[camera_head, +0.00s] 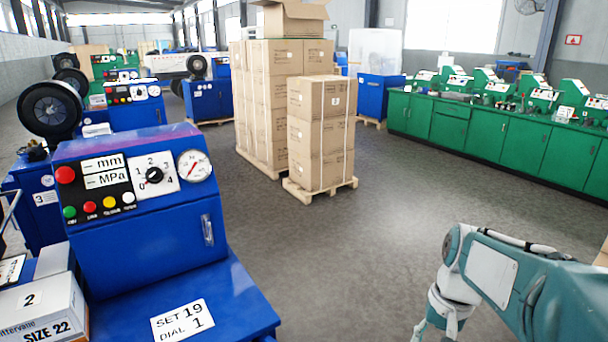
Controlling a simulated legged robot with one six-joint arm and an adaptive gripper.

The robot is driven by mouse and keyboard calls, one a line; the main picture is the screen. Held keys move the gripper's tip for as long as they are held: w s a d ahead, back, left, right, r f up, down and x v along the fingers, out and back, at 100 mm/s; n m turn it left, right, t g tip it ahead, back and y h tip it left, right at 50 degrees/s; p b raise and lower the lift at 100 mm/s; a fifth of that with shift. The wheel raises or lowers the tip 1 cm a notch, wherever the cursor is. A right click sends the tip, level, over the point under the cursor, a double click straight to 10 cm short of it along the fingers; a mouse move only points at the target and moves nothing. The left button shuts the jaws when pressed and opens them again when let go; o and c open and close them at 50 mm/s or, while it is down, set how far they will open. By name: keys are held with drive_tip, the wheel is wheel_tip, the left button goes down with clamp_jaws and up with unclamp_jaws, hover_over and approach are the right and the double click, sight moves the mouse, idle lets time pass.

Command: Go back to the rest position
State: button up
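My arm reaches in from the right edge at the lower right, with a teal link and a paler jointed part bending down. My gripper (436,330) seems to be the pale end at the bottom edge, partly cut off by the frame. Whether its fingers are open or shut does not show, and I see no object in it. It hangs over the grey floor, to the right of the blue crimper machine (140,265) and apart from it. The machine has a dial, a gauge, several buttons and a label reading "SET 19 DIAL 1".
Stacked cartons (320,125) on pallets stand in the middle. Green cabinets (490,135) with machines on top line the right side. More blue machines (135,113) stand behind on the left. A white box (42,312) marked "SIZE 22" is at lower left. The central floor (330,265) is clear.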

drive_tip(key=s+a+r+n+t+h, duration=0.1)
drive_tip(key=s+a+r+n+t, duration=0.3)
drive_tip(key=s, duration=0.6)
drive_tip(key=shift+s+a+r+t+h, duration=0.25)
drive_tip(key=shift+a+r+t+h, duration=0.1)
drive_tip(key=shift+a+t, duration=0.75)
